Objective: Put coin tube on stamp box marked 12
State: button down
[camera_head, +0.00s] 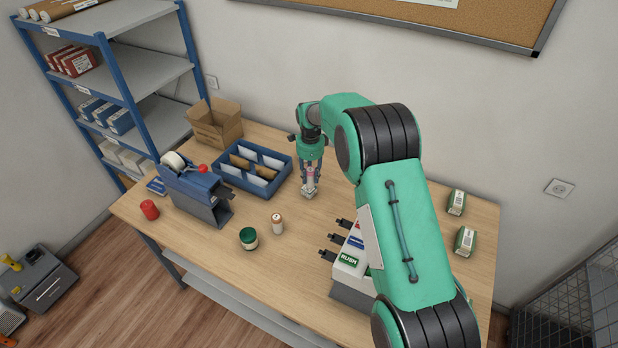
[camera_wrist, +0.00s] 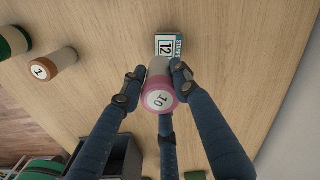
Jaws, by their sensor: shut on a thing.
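My gripper (camera_head: 311,172) points down over the counter, shut on a pink-and-white coin tube (camera_head: 310,174). In the wrist view the tube's round end (camera_wrist: 160,99) reads 10, and the fingers (camera_wrist: 155,82) close around it. The stamp box marked 12 (camera_wrist: 168,46) shows just beyond the tube, white and teal. In the head view a small pale box (camera_head: 308,192) sits right below the tube. I cannot tell whether tube and box touch. A second tube with a brown end, marked 1 (camera_head: 277,224), stands apart on the counter; it also shows in the wrist view (camera_wrist: 57,68).
A blue divided tray (camera_head: 285,160) lies left of my gripper. A tape dispenser (camera_head: 199,193), a green jar (camera_head: 248,238) and a red cylinder (camera_head: 150,210) stand further left. A RUSH stamp rack (camera_head: 349,262) is in front. Two green-and-white boxes (camera_head: 456,203) (camera_head: 465,241) lie right.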

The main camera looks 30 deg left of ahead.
aim_at(309, 177)
jog(key=shift+w+a+f, duration=0.1)
jog(key=shift+w+a, duration=0.7)
jog(key=shift+w, duration=0.15)
jog(key=shift+f+p, duration=0.3)
jog(key=shift+f, duration=1.4)
jog(key=shift+f, duration=0.1)
jog(key=c, duration=1.3)
grip_release()
jog(key=shift+f, duration=0.1)
notch_tip(309, 177, up, 12)
jog(key=shift+b, duration=0.4)
